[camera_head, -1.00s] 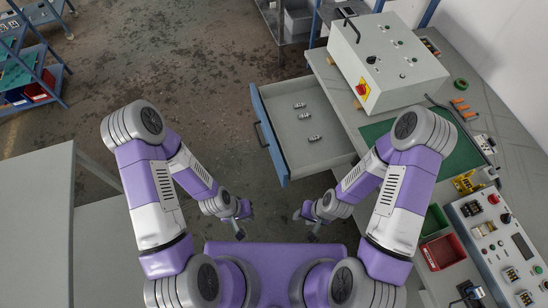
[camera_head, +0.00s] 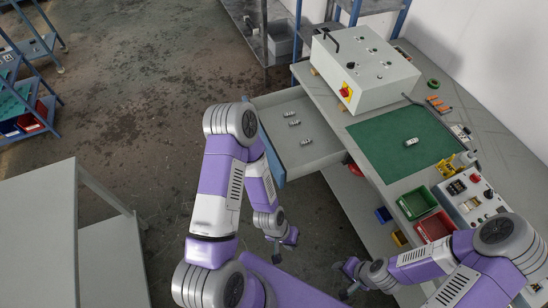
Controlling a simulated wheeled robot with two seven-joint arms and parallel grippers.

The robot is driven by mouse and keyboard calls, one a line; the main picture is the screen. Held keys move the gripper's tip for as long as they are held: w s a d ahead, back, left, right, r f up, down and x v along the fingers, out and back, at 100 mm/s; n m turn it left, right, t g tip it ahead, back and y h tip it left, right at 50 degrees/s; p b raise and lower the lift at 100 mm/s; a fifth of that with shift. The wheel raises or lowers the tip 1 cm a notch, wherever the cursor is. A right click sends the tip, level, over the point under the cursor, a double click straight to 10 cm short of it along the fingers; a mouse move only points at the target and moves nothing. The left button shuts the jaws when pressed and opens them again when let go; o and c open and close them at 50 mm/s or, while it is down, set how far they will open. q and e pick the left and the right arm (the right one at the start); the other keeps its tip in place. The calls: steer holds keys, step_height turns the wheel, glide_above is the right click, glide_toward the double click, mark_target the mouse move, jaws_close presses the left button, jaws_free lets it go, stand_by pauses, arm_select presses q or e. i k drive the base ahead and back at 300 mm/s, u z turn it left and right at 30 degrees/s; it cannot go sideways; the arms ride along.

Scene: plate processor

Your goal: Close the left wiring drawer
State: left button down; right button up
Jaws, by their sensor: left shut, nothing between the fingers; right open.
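The left wiring drawer (camera_head: 318,154) is pulled out from the workbench. It has grey walls and a blue front panel (camera_head: 273,152), partly hidden behind my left arm. Three small metal parts (camera_head: 294,123) lie inside it. My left gripper (camera_head: 281,250) is shut and empty, below the drawer's near corner in the picture and apart from it. My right gripper (camera_head: 341,280) is open and empty, at the lower middle, away from the drawer. The drawer's handle is hidden by my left arm.
The workbench (camera_head: 455,110) holds a grey control box (camera_head: 375,85), a green mat (camera_head: 385,155) with another metal part (camera_head: 411,141), green (camera_head: 417,202) and red (camera_head: 434,226) bins, and a control panel (camera_head: 467,193). A grey table (camera_head: 40,225) stands at left. Open floor lies between.

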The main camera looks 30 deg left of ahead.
mark_target(288, 161)
steer(key=u, duration=0.4)
steer(key=i, duration=0.9)
steer(key=u, duration=0.75)
